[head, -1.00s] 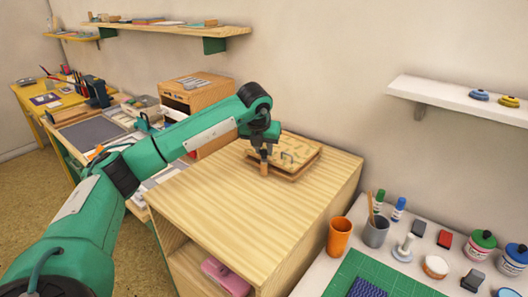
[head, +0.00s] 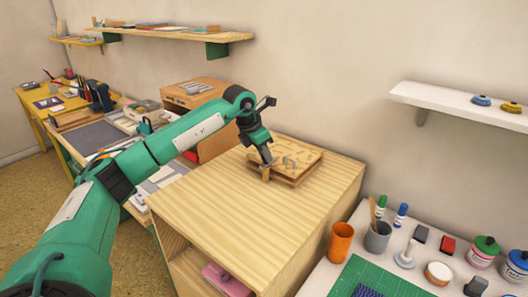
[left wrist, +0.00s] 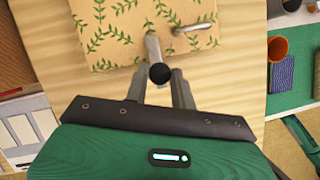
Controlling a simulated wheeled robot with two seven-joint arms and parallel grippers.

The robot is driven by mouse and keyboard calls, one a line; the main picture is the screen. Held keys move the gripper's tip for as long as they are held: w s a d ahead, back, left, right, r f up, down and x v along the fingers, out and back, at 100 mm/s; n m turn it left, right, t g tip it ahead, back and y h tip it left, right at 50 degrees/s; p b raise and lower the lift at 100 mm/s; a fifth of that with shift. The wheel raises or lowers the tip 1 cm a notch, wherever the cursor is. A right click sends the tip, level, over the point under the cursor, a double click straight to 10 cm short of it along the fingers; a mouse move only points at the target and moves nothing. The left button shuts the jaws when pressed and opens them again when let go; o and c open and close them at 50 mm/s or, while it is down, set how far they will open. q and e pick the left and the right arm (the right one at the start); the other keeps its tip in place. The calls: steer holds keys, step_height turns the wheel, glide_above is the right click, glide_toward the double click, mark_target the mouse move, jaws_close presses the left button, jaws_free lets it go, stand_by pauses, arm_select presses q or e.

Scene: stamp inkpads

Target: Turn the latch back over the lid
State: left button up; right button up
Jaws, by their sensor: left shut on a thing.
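The box (head: 292,178) is low and wooden and sits on top of the wooden cabinet. Its lid (head: 300,160) is shut and tan; the left wrist view shows a green leaf pattern on the lid (left wrist: 110,25) and a metal handle (left wrist: 194,27). My left gripper (head: 266,162) is tilted at the box's near left edge. In the left wrist view its fingers (left wrist: 160,80) close around the latch (left wrist: 153,48), a greyish bar with a dark round end. The bar reaches over the lid's edge in that view. Fingers hide part of the latch. My right gripper is out of view.
The cabinet top (head: 220,210) is clear in front of the box. A lower table at the right holds an orange cup (head: 340,242), a grey cup (head: 377,237), a green mat (head: 365,275) and ink jars. A wall shelf (head: 460,107) hangs above.

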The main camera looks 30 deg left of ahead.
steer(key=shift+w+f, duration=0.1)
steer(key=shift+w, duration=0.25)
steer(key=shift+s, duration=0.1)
arm_select(q)
steer(key=o, duration=1)
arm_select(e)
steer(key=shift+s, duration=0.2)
arm_select(q)
steer(key=shift+r, duration=0.25)
steer(key=v, duration=1.3)
steer(key=shift+a+r+b, duration=0.15)
steer(key=shift+r+b, duration=0.05)
steer(key=shift+b, duration=0.15)
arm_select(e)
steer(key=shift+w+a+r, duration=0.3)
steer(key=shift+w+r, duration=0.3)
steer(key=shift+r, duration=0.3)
